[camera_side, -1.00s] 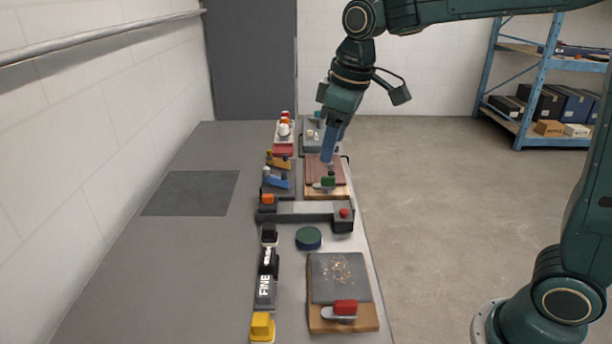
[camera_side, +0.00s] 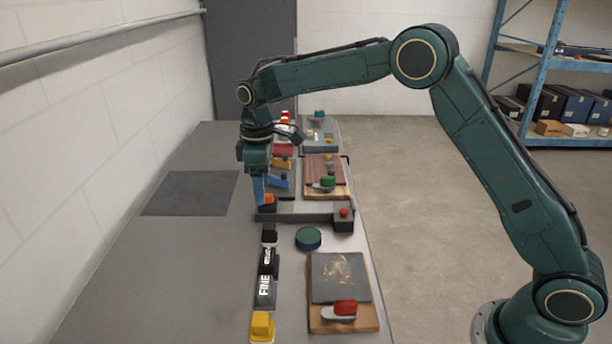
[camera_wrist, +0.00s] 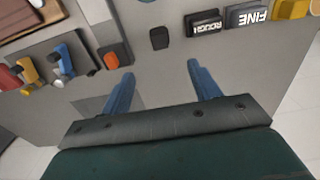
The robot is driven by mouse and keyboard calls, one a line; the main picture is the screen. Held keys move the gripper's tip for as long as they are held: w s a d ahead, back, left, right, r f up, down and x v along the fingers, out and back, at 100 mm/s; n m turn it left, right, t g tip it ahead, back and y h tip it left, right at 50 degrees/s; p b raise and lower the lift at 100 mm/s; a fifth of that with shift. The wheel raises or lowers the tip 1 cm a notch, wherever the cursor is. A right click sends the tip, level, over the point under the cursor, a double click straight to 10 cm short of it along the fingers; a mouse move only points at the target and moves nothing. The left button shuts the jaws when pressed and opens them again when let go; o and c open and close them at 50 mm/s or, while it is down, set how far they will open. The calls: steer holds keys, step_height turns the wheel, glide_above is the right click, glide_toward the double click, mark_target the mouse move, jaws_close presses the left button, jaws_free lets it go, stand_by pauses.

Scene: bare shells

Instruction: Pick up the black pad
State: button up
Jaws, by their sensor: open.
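A small black pad (camera_wrist: 159,38) lies on the grey table in the wrist view, just beyond and between my fingertips. In the side view, a black piece (camera_side: 269,235) in the row below the orange-topped piece appears to be the same pad. My gripper (camera_wrist: 160,68) has its two blue fingers spread wide with nothing between them. In the side view, my gripper (camera_side: 259,200) points down beside the orange-topped piece (camera_side: 267,201), left of and farther back than the pad. Its height above the table is hard to tell.
Blocks marked ROUGH (camera_wrist: 205,23) and FINE (camera_wrist: 247,17) lie right of the pad in the wrist view. A grey bar with a red knob (camera_side: 344,213) and a round green-topped puck (camera_side: 308,238) are nearby. The table's left side is clear except a flat dark square (camera_side: 190,193).

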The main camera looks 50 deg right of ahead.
mark_target(266, 226)
steer(key=shift+w+f, duration=0.1)
steer(key=shift+f, duration=0.1)
steer(key=shift+f, duration=4.3)
steer(key=shift+s+f, duration=0.15)
steer(key=shift+f, duration=1.15)
steer(key=shift+s+f, duration=0.1)
steer(key=shift+f, duration=1.15)
steer(key=c, duration=1.1)
